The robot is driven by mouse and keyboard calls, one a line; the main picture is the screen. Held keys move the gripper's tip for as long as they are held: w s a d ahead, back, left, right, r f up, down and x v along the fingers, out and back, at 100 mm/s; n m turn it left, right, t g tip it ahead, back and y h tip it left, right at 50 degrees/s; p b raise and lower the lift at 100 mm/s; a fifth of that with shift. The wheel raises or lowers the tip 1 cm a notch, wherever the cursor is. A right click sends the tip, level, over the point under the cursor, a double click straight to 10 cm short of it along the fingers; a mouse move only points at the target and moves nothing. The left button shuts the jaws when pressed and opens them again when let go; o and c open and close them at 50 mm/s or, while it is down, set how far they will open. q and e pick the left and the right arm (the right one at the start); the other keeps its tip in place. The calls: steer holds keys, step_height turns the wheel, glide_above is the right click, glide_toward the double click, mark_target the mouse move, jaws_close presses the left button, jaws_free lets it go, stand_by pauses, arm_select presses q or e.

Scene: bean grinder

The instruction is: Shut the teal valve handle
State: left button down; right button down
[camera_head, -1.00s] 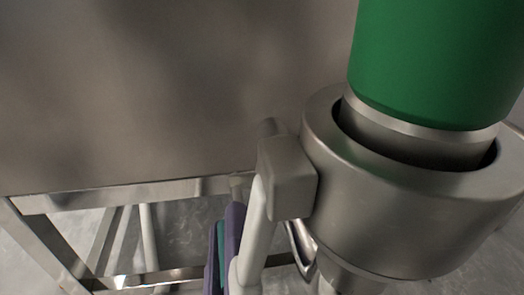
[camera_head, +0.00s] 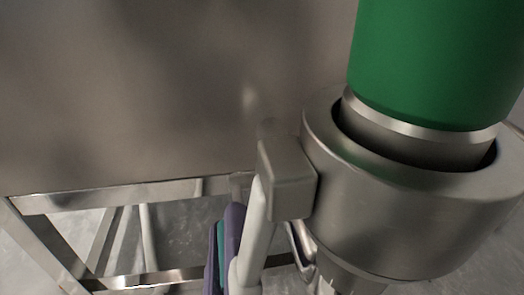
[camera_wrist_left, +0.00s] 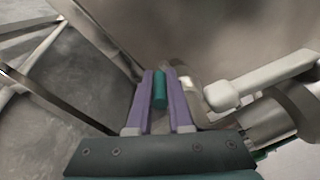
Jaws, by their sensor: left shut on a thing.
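The teal valve handle (camera_wrist_left: 160,88) is in the left wrist view, between the two purple fingers of my left gripper (camera_wrist_left: 162,76). The fingers are shut on it. In the head view the left gripper (camera_head: 228,212) shows at the bottom, left of a pale rod, with a strip of the teal handle (camera_head: 221,245) between its purple fingers. Most of the handle and the valve's joint are hidden by the fingers and the rod. My right gripper is in neither view.
A large grey metal panel (camera_head: 130,90) fills the back. A metal collar (camera_head: 390,215) with a square block (camera_head: 288,178) and a green cylinder (camera_head: 435,60) stand close on the right. A metal frame (camera_head: 140,188) lies below left, over open floor.

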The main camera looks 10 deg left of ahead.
arm_select(q)
steer(key=shift+f, duration=0.1)
steer(key=shift+w+a+f+m+t+y+b, duration=0.15)
steer(key=shift+f+t+b, duration=0.45)
steer(key=shift+t+b, duration=0.75)
steer(key=shift+w+f+m+t+y+b, duration=0.1)
steer(key=shift+w+f+t+y+b, duration=0.2)
steer(key=shift+f+t+b, duration=1)
steer(key=shift+w+a+r+m+t+y+b, duration=0.15)
steer(key=shift+t+b, duration=0.6)
steer(key=shift+b, duration=1.3)
steer(key=shift+d, duration=0.1)
steer(key=c, duration=1.1)
jaws_free()
